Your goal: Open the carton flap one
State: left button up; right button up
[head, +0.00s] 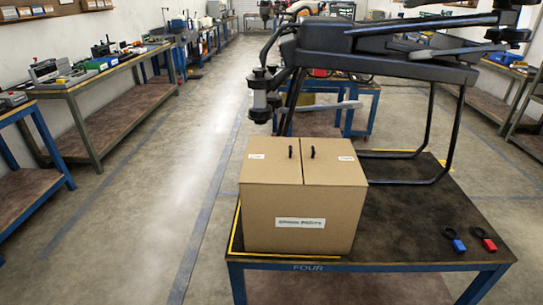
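A brown cardboard carton (303,207) stands at the front left of a dark-topped table, inside a yellow outline. Its top is closed by two flaps that meet at a middle seam. The left flap (265,168) and the right flap (334,168) each have a small dark loop handle near the seam and a small white label. I cannot tell from the labels which flap is flap one. A white label is on the carton's front. Neither gripper shows in the head view.
A large black drone (390,50) stands on skids behind the carton and overhangs it. A blue-tagged part (458,246) and a red-tagged part (489,244) lie on the table (400,228) at right. Floor left of the table is clear.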

aim_at(267, 161)
jog(key=i+j+z, duration=0.2)
jog(key=z, duration=0.15)
jog(key=i+j+z, duration=0.15)
jog(key=j+z, duration=0.2)
jog(key=i+j+z, duration=0.1)
jog(key=j+z, duration=0.25)
jog(key=l, duration=0.1)
